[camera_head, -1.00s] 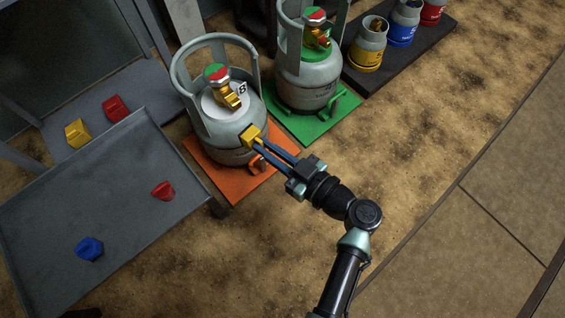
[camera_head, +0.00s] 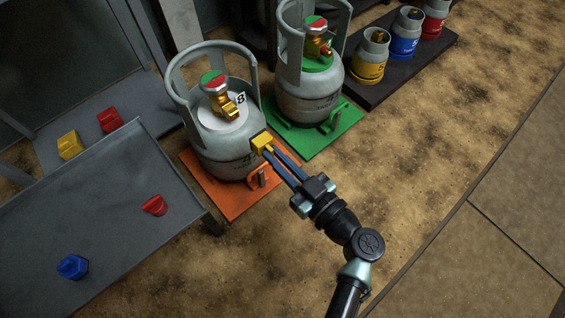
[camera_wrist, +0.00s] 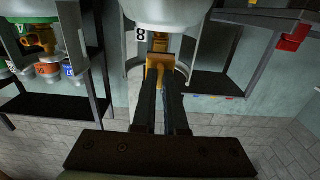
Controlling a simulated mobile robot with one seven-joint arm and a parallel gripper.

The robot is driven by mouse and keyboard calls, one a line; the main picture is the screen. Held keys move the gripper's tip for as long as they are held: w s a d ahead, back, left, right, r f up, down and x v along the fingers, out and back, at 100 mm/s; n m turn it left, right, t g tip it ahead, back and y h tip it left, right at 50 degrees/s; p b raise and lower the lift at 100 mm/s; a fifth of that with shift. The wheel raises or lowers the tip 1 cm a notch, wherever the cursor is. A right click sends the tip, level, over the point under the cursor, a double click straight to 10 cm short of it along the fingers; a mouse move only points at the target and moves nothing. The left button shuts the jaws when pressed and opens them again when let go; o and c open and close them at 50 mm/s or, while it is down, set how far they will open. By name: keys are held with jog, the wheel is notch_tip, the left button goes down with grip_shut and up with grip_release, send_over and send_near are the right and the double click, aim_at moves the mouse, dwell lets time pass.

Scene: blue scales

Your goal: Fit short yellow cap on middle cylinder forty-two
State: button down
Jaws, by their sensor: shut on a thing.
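My gripper (camera_head: 271,154) is shut on a small yellow cap (camera_head: 262,142), held in front of the right side of a large grey cylinder (camera_head: 225,154) marked 8. In the wrist view the held yellow cap (camera_wrist: 159,63) sits between the fingertips, with the 8 label behind it. Whether the cap touches the cylinder I cannot tell. A second large grey cylinder (camera_head: 308,97) stands on a green platform to the right. Another yellow cap (camera_head: 69,145) lies on the grey shelf at left. I cannot read forty-two on any cylinder.
The numbered cylinder stands on an orange platform (camera_head: 232,203). A grey tray (camera_head: 110,210) holds a red cap (camera_head: 154,205) and a blue cap (camera_head: 72,267). Another red cap (camera_head: 110,120) is behind it. Small yellow-, blue- and red-banded cylinders stand on a black platform (camera_head: 432,52). Brown floor at right is clear.

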aim_at(263, 145)
jog(key=b+x, duration=0.1)
jog(key=x, duration=0.3)
jog(key=shift+w+a, duration=0.1)
jog(key=shift+w, duration=0.05)
jog(key=shift+x, duration=1)
jog(key=shift+x, duration=1.8)
jog(key=c, duration=0.9)
grip_release()
